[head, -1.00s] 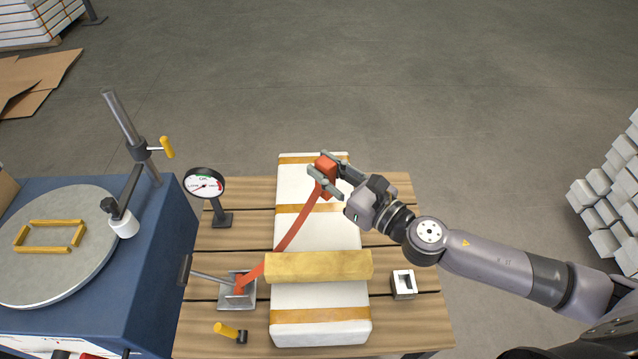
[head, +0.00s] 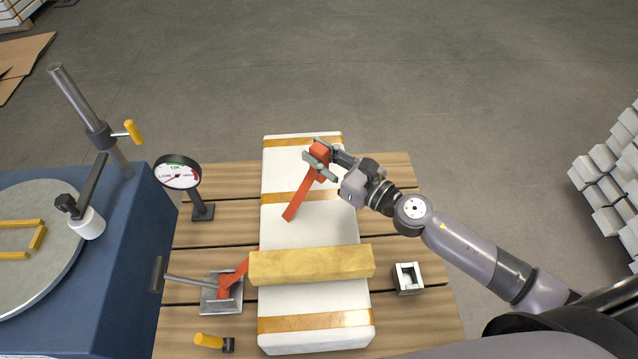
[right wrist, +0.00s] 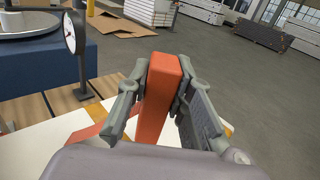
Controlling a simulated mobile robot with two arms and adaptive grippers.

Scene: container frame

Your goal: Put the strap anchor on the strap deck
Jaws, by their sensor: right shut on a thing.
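My right gripper (head: 318,163) is shut on an orange-red block, which I take for the strap anchor (head: 320,153), above the far part of a long white package. The right wrist view shows the block (right wrist: 158,95) upright between both fingers. An orange strap (head: 300,200) slants from it towards the near left; its visible end is over the package. Another orange piece (head: 234,275) runs from a metal lever device (head: 221,293) to the yellow bar. The slatted wooden top (head: 405,215), probably the strap deck, lies under the package. My left gripper is out of view.
A yellow bar (head: 311,265) lies across the white package (head: 330,225). Right of it stands a small notched block (head: 408,278). A dial gauge (head: 178,173) and a yellow-handled hammer (head: 214,342) are on the left. A blue cabinet (head: 125,240) with a round plate adjoins.

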